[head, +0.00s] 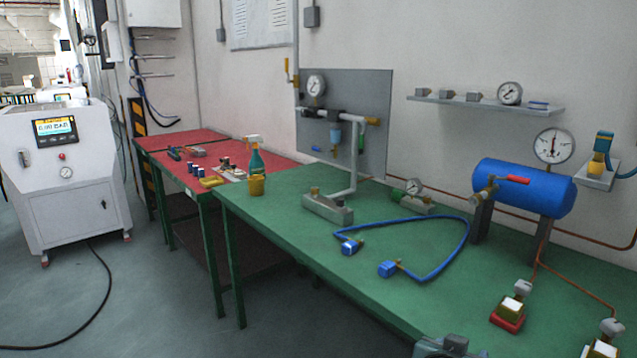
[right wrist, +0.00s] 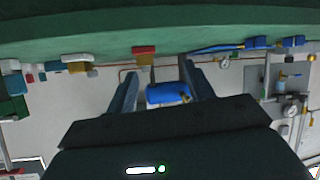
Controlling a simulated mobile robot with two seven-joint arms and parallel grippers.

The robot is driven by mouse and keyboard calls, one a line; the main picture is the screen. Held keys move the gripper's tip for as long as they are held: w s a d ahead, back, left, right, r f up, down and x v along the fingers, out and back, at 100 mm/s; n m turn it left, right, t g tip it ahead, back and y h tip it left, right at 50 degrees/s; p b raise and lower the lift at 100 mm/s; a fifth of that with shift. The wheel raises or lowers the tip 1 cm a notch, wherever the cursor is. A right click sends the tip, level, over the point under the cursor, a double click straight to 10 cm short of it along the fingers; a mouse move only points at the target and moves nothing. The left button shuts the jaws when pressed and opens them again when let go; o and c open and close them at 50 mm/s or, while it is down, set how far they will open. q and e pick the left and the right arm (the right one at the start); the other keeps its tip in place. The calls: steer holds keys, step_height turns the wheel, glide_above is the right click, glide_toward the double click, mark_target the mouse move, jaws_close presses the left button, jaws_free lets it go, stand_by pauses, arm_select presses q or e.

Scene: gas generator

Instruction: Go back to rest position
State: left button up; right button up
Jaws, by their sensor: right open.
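My right gripper (right wrist: 160,68) shows in the right wrist view with its two dark fingers apart and nothing between them. That view is upside down, with the green table (right wrist: 70,50) across its top. The blue tank (right wrist: 168,93) appears beyond the fingers, apart from them. In the head view a grey part at the bottom edge, right of centre, is cut off, and I cannot tell which part it is. My left gripper is in neither view.
The green table (head: 290,230) holds a blue hose (head: 455,262), a blue tank (head: 525,187), a red-based block (head: 508,313) and a spray bottle (head: 256,160). A red table (head: 180,140) adjoins it. A white machine (head: 70,165) stands left. Floor between is open, with a black cable.

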steer(key=s+a+f+n+y+p, duration=0.3)
steer(key=s+a+f+n+y, duration=0.4)
steer(key=f, duration=0.4)
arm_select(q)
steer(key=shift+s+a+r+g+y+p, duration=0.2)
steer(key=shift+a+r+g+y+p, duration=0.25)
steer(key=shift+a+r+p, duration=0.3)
arm_select(e)
steer(key=s+a+f+n+y, duration=0.1)
steer(key=s+y, duration=0.1)
steer(key=s, duration=0.4)
steer(key=s+a+f+n+t+y, duration=0.1)
steer(key=s+a+y, duration=0.1)
steer(key=s, duration=0.4)
steer(key=shift+n, duration=0.3)
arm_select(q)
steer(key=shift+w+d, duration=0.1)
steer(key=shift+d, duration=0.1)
arm_select(e)
steer(key=shift+s, duration=0.1)
